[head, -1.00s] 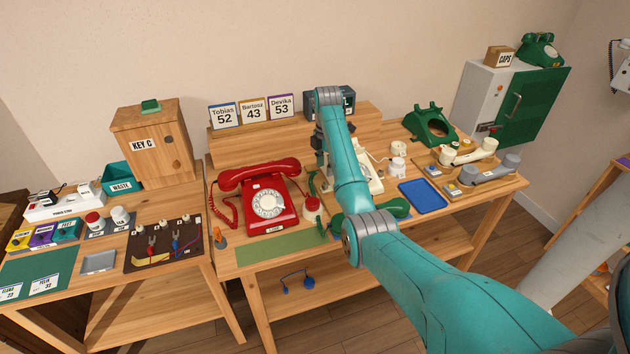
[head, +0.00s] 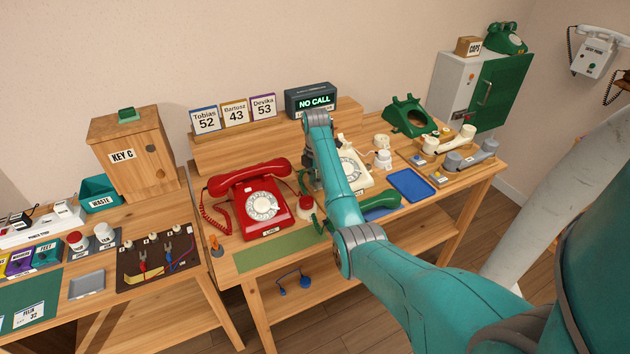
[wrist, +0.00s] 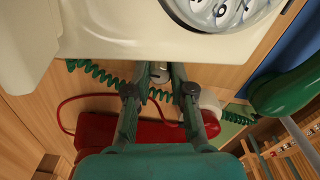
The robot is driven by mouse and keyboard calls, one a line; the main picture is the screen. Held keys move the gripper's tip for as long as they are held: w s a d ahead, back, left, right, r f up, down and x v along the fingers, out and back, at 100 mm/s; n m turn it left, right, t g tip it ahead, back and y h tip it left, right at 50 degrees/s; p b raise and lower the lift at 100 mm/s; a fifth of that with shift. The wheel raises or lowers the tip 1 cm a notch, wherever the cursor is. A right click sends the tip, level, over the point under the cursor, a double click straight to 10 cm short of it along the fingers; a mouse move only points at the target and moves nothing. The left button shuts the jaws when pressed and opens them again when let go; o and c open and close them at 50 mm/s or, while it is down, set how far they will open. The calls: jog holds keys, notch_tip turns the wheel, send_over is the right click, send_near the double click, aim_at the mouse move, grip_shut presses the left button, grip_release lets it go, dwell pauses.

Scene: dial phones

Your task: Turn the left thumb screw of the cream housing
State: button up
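The cream housing (head: 352,168) is a dial phone body on the bench; my arm covers part of it in the head view. In the wrist view its side and dial (wrist: 225,12) fill the top. My gripper (wrist: 161,76) is at the housing's lower edge in that view, its two fingertips a short way apart. A small silvery round part (wrist: 159,75), which looks like a thumb screw, shows between the fingertips. I cannot tell whether the fingers touch it. In the head view my gripper is mostly hidden behind my arm, at the housing's left side.
The red phone (head: 262,203) stands left of the housing. A green coiled cord (wrist: 95,70) runs beside my gripper. The display (head: 313,101) behind reads NO CALL.

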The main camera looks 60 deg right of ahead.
grip_shut()
jog(key=m, duration=0.9)
dwell(0.6)
jog(key=o, duration=0.7)
grip_release()
